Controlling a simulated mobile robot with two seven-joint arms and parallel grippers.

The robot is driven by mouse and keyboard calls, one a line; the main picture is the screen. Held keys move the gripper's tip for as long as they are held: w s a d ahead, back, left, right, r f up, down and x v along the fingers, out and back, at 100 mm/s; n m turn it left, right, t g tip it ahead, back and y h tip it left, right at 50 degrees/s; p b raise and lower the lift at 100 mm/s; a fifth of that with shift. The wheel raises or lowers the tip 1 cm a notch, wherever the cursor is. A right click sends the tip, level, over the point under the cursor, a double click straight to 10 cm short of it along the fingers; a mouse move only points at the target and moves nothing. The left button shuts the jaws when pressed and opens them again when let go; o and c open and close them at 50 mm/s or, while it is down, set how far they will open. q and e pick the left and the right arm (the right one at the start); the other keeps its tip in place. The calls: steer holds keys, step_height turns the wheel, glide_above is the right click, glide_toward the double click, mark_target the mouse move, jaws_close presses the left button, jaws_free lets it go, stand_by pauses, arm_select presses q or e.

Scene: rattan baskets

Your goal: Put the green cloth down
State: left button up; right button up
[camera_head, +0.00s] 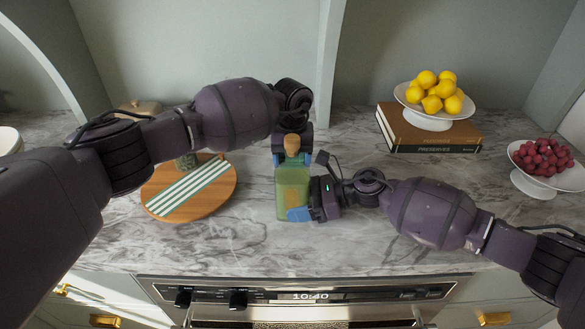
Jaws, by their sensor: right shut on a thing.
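A green-and-white striped cloth (187,188) lies flat on a round wooden board (222,187) at the left of the counter. No gripper touches it. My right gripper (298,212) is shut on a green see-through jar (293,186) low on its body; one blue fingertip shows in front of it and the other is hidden. The jar has a wooden stopper (292,145) on top. My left gripper (292,158) points down at the jar's top, its blue fingertips apart on both sides of the stopper. I cannot tell whether they touch the jar.
White stands with lemons (434,92) and red fruit (544,160) are on the right; the lemon stand is on stacked books (428,136). A small dark-green object (186,161) is at the board's back edge. The marble counter's front (230,245) is clear.

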arm_select(q)
steer(key=shift+f, duration=2)
steer(key=shift+f, duration=0.15)
steer(key=o, duration=1)
steer(key=shift+c, duration=0.2)
